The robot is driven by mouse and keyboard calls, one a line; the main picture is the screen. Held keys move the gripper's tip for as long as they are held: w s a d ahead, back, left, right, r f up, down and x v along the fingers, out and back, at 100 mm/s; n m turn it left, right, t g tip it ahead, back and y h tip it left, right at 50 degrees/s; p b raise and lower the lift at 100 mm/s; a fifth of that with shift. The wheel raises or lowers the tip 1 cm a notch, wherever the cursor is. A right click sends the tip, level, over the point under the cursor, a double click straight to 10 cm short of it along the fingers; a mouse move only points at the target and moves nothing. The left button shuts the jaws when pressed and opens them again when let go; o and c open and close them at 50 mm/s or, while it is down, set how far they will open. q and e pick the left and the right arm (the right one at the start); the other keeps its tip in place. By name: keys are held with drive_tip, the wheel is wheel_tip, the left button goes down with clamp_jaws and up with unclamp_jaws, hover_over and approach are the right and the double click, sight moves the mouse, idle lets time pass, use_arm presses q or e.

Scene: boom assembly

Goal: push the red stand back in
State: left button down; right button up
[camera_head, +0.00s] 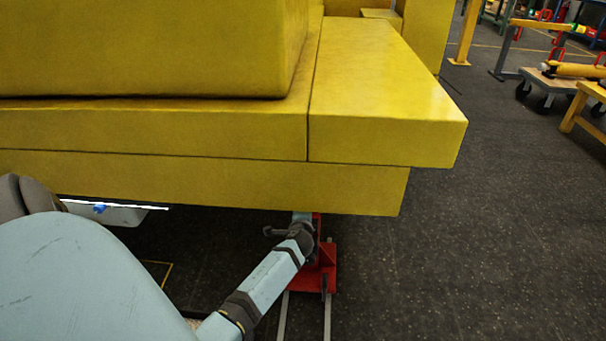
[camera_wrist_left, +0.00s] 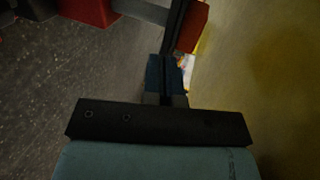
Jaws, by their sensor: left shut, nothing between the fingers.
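The red stand (camera_head: 327,272) is on the floor under the right end of the yellow structure, in the head view. It has an upright and a base on two pale rails. The yellow structure and my left arm hide part of it. My left gripper (camera_wrist_left: 165,75) is shut and empty; in the head view the arm reaches the stand's upper left side, with the fingertips mostly hidden. In the left wrist view, a red block of the stand (camera_wrist_left: 190,30) is just beyond the fingertips, and I cannot tell whether they touch. My right gripper is not in view.
The large yellow structure (camera_head: 385,125) overhangs the stand and my left wrist closely. The dark floor (camera_head: 480,250) to the right is clear. A wheeled cart (camera_head: 560,80) and a yellow table (camera_head: 590,100) are at the far right.

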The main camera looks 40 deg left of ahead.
use_arm(q)
drive_tip(key=r+b+x, duration=0.1)
drive_tip(key=b+x, duration=0.1)
drive_tip(key=x, duration=0.6)
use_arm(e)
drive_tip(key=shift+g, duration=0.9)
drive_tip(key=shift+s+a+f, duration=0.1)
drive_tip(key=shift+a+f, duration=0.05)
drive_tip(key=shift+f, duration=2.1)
use_arm(q)
drive_tip(key=shift+a, duration=0.1)
drive_tip(key=shift+w, duration=0.1)
